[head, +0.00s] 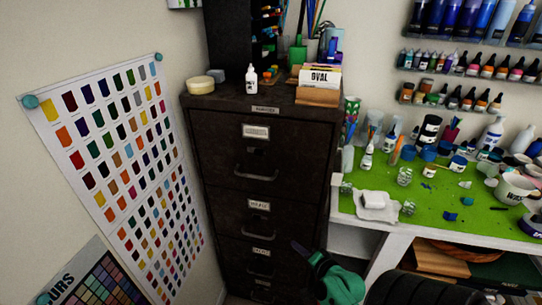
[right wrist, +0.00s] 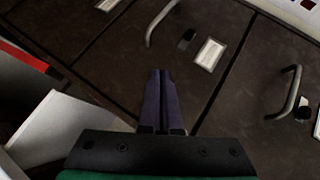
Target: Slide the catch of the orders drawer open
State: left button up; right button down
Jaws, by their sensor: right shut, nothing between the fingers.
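A dark brown filing cabinet (head: 205,150) with several drawers stands in the middle of the head view. Each drawer face has a pale label plate and a metal bar handle. The label text is too blurred to tell which is the orders drawer. In the right wrist view a label plate (right wrist: 209,54), a small dark catch (right wrist: 187,39) and a bar handle (right wrist: 160,23) sit in a row on one drawer. My right gripper (head: 296,244) is shut and empty at the lower right of the cabinet front. Its fingertips (right wrist: 161,72) appear apart from that catch. My left gripper is out of view.
A green-topped workbench (head: 440,215) with paints and cups stands right of the cabinet. A white bottle (head: 251,78) and a card box (head: 318,85) stand on the cabinet. A colour chart (head: 115,150) hangs on the left wall. The upper drawer fronts are unobstructed.

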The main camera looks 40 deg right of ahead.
pick_arm(q)
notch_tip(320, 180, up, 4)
jog(key=p, duration=0.2)
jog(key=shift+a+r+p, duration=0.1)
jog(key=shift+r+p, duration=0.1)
jog(key=shift+p, duration=0.2)
pick_arm(e)
notch_tip(320, 180, up, 27)
jog(key=d+m+t, duration=0.1)
jog(key=m+t, duration=0.2)
jog(key=t, duration=0.1)
jog(key=shift+w+m+t+h, duration=0.3)
jog(key=shift+w+t, duration=0.1)
jog(key=shift+d, duration=0.1)
